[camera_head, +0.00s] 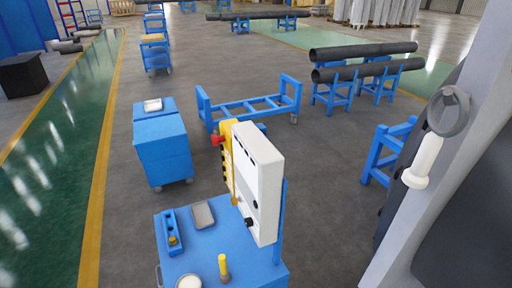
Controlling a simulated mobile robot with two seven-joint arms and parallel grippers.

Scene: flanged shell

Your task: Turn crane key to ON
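A white control box (259,180) with a yellow side strip (228,160) stands upright above a blue cart in the lower middle of the head view. A red knob (217,140) sticks out from the yellow strip on the left. Small dark fittings (248,222) show low on the white box's edge. They are too small for me to tell whether one is the crane key, or which way a key is turned. Neither of my grippers shows in this view.
The blue cart top (245,268) carries a grey tray (203,215), a blue holder (172,233) and a yellow-topped peg (223,265). A blue cabinet (162,150) stands behind left. A grey structure with a white handle (424,160) fills the right. Grey floor lies between.

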